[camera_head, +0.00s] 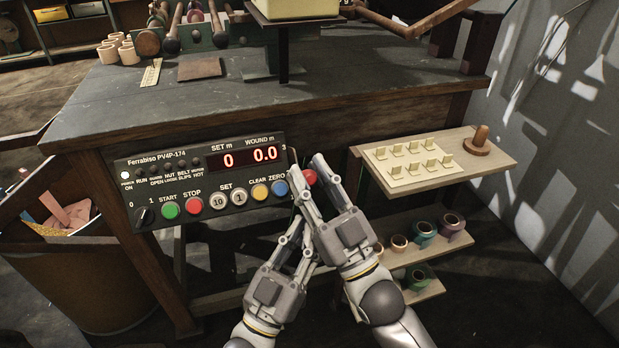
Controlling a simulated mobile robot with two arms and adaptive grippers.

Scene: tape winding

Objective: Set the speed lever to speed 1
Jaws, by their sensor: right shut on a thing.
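The control panel (205,179) on the bench front reads SET 0 and WOUND 0.0. The speed lever's red knob (310,177) is at the panel's right end, low beside the ZERO button. My left gripper (303,228) is lower left, just below the panel. Its fingertips overlap my right gripper, so its opening is unclear.
A side shelf (500,152) at right holds a pale board of small tabs and a wooden peg (477,141). Tape rolls (424,234) sit on lower shelves. A scrap bin (95,270) stands at left. The bench top (120,98) has clear space near its front edge.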

